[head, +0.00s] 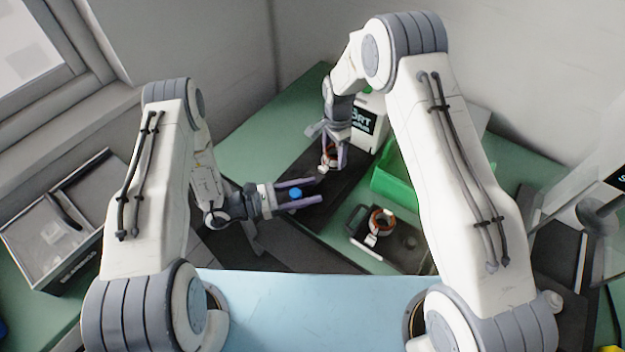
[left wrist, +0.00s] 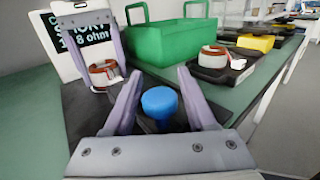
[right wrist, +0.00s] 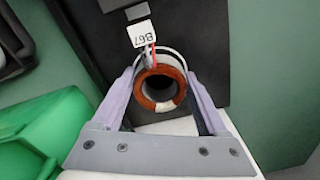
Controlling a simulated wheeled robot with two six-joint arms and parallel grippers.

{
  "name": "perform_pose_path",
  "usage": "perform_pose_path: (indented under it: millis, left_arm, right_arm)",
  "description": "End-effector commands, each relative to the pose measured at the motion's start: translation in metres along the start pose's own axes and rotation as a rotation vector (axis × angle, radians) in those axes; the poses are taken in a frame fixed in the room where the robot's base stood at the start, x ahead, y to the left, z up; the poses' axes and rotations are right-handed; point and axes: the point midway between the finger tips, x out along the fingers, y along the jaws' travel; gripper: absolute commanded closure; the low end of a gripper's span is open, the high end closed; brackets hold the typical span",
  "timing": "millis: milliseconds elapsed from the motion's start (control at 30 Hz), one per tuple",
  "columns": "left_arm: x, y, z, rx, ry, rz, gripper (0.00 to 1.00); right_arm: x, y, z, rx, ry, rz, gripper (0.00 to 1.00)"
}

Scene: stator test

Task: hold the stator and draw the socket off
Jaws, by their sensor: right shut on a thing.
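The stator (head: 330,156), a copper-coloured ring with a pale metal band, is between the fingers of my right gripper (head: 334,162), which is shut on it. The right wrist view shows the ring (right wrist: 146,90) end-on, with red and grey wires running to a white piece marked B67 (right wrist: 141,33). A grey block (right wrist: 122,5) lies just beyond it; I cannot tell whether this is the socket or whether they are joined. My left gripper (head: 300,190) is open, its fingers pointing towards the stator. A blue knob (left wrist: 160,102) shows between these fingers.
A white box with black lettering panel (head: 364,122) stands behind the stator. A green crate (head: 398,186) is at its right. Another stator (head: 381,221) sits on a dark tray (head: 405,251). A lidded case (head: 62,222) is at far left.

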Motion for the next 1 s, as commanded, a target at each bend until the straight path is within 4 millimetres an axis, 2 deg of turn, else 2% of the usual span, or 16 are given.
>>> perform_pose_path:
  millis: [367,1000]
  left_arm:
    - [-0.003,0.001,0.000,0.000,-0.001,0.002,0.31]
    - [-0.079,0.002,0.000,0.001,-0.001,0.005,0.31]
  right_arm:
    - [-0.001,-0.001,0.000,0.000,0.000,-0.001,1.00]
    - [-0.001,-0.001,0.000,0.000,0.000,-0.001,1.00]
